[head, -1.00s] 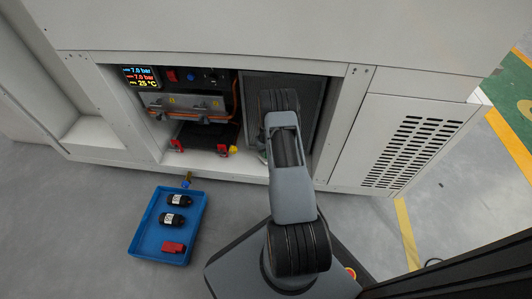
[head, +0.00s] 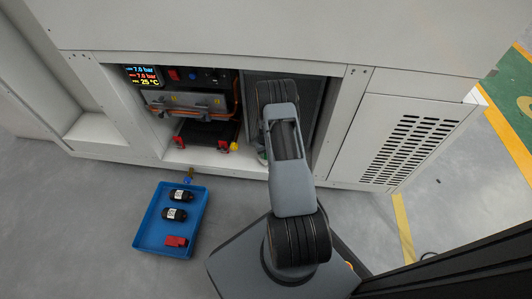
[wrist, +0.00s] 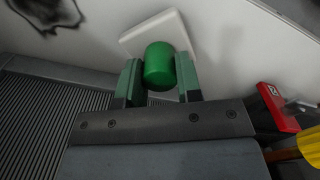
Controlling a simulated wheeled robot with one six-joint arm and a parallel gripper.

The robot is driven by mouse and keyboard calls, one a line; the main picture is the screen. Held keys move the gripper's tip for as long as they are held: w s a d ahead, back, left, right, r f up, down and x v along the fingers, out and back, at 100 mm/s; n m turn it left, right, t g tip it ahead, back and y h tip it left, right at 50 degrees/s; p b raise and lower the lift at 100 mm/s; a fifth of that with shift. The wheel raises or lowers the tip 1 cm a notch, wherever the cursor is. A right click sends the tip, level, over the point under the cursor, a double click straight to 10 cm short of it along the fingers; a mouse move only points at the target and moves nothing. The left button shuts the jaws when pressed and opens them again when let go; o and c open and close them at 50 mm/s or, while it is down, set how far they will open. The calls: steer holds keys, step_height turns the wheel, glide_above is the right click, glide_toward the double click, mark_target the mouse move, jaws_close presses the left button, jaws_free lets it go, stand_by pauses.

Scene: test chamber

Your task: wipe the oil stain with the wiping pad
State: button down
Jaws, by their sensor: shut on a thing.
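In the wrist view, the green fingers of my gripper (wrist: 159,84) are closed on the green knob (wrist: 161,62) of the wiping pad. The white square pad (wrist: 136,40) shows behind the knob, tilted in the picture. I cannot tell whether it touches the pale surface. The oil stain (wrist: 46,14) is a dark, smeared patch on that surface at upper left, apart from the pad. In the head view my arm reaches into the open cabinet bay, and its own links hide the gripper, pad and stain.
A ribbed dark panel (wrist: 48,122) lies left in the wrist view; a red part (wrist: 277,108) and yellow knob (wrist: 311,149) are at right. The bay's right post (head: 338,125) stands close to my arm. A blue tray (head: 147,243) with several parts sits on the floor.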

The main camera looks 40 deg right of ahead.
steer(key=shift+r+p, duration=1.8)
steer(key=shift+r, duration=1.05)
steer(key=shift+r, duration=0.1)
